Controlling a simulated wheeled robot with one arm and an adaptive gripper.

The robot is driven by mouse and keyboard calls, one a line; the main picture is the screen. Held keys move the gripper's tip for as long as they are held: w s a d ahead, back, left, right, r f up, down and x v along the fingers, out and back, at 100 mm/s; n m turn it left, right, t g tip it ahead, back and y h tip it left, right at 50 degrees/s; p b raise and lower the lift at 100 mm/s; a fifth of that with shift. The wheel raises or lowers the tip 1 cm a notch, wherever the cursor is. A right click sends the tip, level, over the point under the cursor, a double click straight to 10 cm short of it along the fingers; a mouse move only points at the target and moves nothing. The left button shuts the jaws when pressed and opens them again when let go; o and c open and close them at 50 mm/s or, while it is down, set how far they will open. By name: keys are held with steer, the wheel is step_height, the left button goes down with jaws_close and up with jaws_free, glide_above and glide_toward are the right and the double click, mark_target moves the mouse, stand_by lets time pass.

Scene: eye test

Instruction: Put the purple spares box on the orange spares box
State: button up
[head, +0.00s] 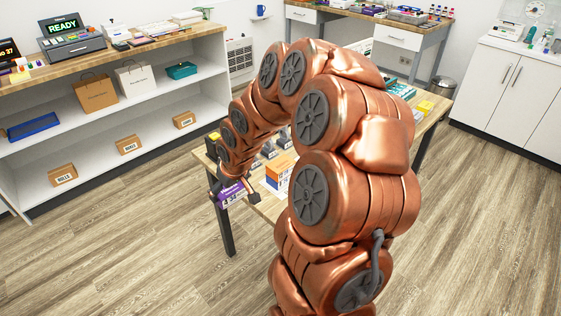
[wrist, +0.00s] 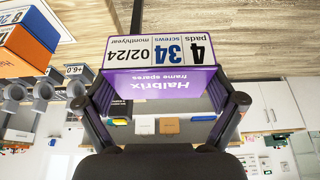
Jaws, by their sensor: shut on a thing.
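A purple spares box (head: 232,194) with a white number label is in my gripper (head: 234,196), left of the table in the head view. In the wrist view my gripper (wrist: 164,100) has one finger on each side of the purple box (wrist: 160,82), whose printed face reads "Halbrix frame spares" upside down. An orange spares box (head: 279,172) stands on the table to the right of the purple one, partly hidden by my arm. The orange box (wrist: 22,52) is at the left edge of the wrist view, apart from the purple box.
The wooden table (head: 262,208) carries several small grey items behind the orange box; my arm hides much of it. White shelves (head: 140,118) with bags and small boxes stand at the left. The floor (head: 130,240) at the front left is clear.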

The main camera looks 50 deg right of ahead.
steer(key=s+d+r+p, duration=0.2)
steer(key=s+d+r, duration=0.3)
steer(key=s+d, duration=0.75)
steer(key=p, duration=0.6)
glide_above(278, 161)
steer(key=s, duration=0.2)
steer(key=shift+w+f, duration=0.15)
steer(key=shift+f, duration=0.5)
steer(key=shift+w, duration=0.1)
steer(key=shift+f+p, duration=1.05)
steer(key=shift+f, duration=0.85)
steer(key=shift+f, duration=0.15)
steer(key=o, duration=0.9)
steer(key=shift+c, duration=0.2)
steer(key=shift+r, duration=0.3)
